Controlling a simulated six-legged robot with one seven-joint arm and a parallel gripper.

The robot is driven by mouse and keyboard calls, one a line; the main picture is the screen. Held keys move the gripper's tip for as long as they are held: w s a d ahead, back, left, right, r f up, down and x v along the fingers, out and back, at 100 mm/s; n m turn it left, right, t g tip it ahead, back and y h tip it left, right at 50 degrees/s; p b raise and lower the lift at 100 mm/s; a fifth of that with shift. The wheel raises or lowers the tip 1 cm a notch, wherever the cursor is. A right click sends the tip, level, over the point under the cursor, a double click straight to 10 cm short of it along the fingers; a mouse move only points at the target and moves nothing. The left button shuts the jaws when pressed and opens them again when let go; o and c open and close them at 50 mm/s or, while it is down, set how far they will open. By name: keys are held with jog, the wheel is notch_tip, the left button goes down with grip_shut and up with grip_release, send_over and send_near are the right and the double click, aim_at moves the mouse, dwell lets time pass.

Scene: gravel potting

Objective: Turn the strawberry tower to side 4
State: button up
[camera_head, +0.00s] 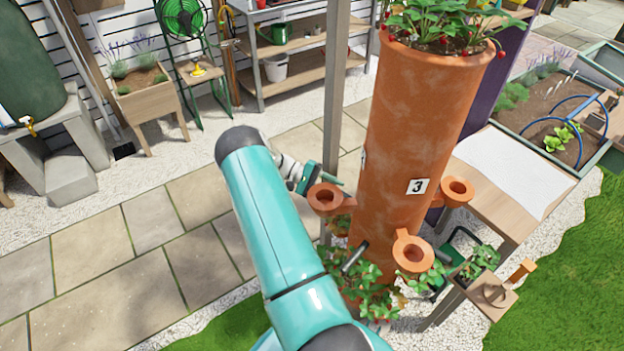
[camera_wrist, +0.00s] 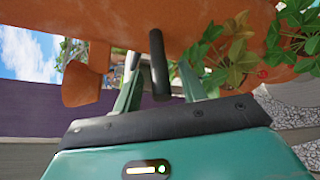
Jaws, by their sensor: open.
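The strawberry tower (camera_head: 410,130) is a tall terracotta cylinder with strawberry plants on top and around its lower part. A white label with a black 3 (camera_head: 417,186) faces the head camera. A dark peg-like handle (camera_head: 355,255) sticks out low on the tower. My gripper (camera_head: 313,180) is at the tower's left side, close to a cup-shaped pocket, partly hidden by my arm. In the wrist view its fingers are open, and a dark handle (camera_wrist: 158,66) on the tower appears between them. I cannot tell whether they touch it.
Cup-shaped pockets (camera_head: 413,250) jut from the tower. A wooden table (camera_head: 510,185) with a white sheet stands at right. A wooden stand (camera_head: 490,292) is at lower right. Stone paving (camera_head: 130,260) at left is clear.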

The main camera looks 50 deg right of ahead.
jog(key=v, duration=1.2)
jog(key=shift+r, duration=0.1)
